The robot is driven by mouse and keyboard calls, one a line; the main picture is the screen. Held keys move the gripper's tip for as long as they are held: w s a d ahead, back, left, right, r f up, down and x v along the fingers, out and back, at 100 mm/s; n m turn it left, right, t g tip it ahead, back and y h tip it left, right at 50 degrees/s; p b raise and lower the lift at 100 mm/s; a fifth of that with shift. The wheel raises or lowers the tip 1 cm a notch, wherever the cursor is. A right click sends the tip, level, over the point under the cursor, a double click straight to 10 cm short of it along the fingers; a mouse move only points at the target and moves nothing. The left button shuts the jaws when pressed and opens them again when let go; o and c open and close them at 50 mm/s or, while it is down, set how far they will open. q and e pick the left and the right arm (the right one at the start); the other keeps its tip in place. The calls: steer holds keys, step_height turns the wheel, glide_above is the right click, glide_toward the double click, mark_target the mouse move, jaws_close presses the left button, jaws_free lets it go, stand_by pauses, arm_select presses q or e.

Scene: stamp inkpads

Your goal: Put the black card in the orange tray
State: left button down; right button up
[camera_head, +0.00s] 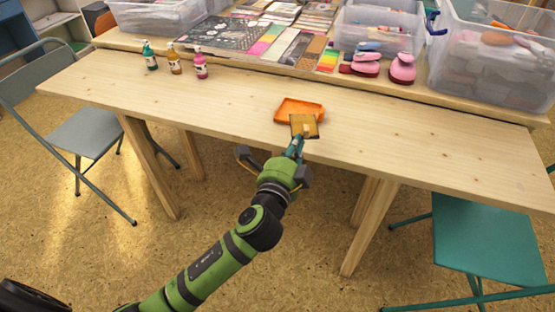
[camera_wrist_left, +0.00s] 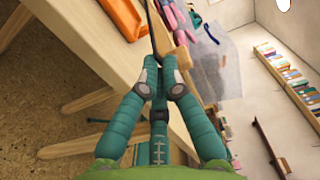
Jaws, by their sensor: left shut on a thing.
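The orange tray (camera_head: 288,108) lies on the wooden table near its front edge. It also shows in the wrist view (camera_wrist_left: 126,16) at the top left. My left gripper (camera_head: 297,146) is shut on a thin flat card (camera_head: 298,120) and holds it upright or tilted, overlapping the tray's near side in the head view. The card's face looks golden-brown there, with a small pale block on it. In the wrist view the card (camera_wrist_left: 153,25) is a thin black edge rising from between the fingertips (camera_wrist_left: 160,74). Its height over the table is unclear. My right gripper is out of view.
The wooden table (camera_head: 190,102) is mostly clear around the tray. Three small bottles (camera_head: 175,64) stand at the back left. Pink stampers (camera_head: 402,69), cards (camera_head: 296,47) and clear bins (camera_head: 495,65) line the raised back shelf. A teal chair (camera_head: 490,240) stands front right.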

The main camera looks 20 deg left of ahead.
arm_select(q)
steer(key=w+a+f+b, duration=0.1)
steer(key=a+f+b, duration=0.1)
steer(key=a+f, duration=0.2)
step_height(320, 180, down, 3)
steer(key=shift+a+r, duration=0.1)
steer(key=shift+a, duration=0.25)
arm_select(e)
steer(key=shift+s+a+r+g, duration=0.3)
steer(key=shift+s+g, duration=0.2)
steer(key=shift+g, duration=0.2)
arm_select(q)
steer(key=shift+f+b, duration=0.2)
steer(key=shift+b, duration=0.1)
steer(key=c, duration=1.8)
jaws_free()
steer(key=shift+f, duration=0.1)
steer(key=shift+c, duration=0.2)
steer(key=o, duration=0.4)
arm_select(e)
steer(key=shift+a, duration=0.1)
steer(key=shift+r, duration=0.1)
